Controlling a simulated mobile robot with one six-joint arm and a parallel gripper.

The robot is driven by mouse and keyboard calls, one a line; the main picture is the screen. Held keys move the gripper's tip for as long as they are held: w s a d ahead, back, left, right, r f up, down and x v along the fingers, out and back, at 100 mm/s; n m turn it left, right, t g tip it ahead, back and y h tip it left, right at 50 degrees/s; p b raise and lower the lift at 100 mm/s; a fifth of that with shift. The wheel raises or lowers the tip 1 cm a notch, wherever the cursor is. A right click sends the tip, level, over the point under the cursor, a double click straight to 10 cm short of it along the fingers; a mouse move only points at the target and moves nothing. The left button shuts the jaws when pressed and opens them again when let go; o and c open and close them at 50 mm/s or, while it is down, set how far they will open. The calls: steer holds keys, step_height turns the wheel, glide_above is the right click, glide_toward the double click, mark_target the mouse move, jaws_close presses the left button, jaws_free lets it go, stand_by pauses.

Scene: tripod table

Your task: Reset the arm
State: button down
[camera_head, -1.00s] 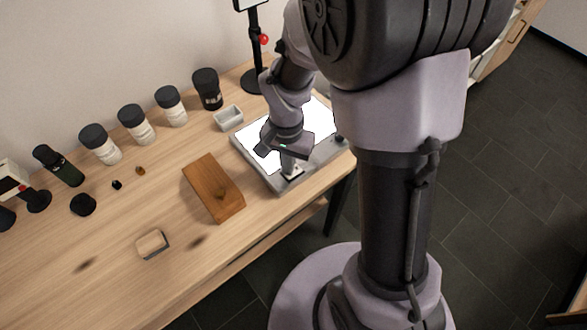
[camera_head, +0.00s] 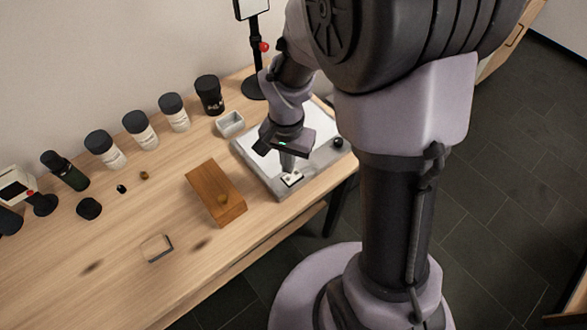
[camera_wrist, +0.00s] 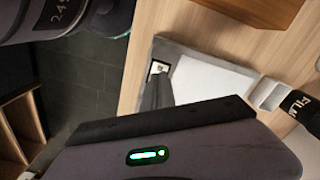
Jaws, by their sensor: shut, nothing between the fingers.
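My gripper (camera_head: 288,170) points down over the front part of a grey-framed panel (camera_head: 262,178) with a pale top. Its fingers are shut and empty, close to a small light square with a dark mark (camera_head: 292,179) on the panel's frame. I cannot tell whether the fingertips touch it. In the wrist view, the dark fingers (camera_wrist: 155,90) show beside that square (camera_wrist: 158,68), with the pale panel top (camera_wrist: 210,82) to the right. My arm hides part of the panel in the head view.
A wooden block (camera_head: 208,187) with a small round thing on it lies left of the panel. A white tray (camera_head: 230,123), a black jar (camera_head: 209,95) and several dark-lidded jars line the back. A stand (camera_head: 254,86) rises behind my arm. The table's front left is mostly clear.

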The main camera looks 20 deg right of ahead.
steer(key=shift+r+p, duration=0.95)
steer(key=shift+r, duration=0.6)
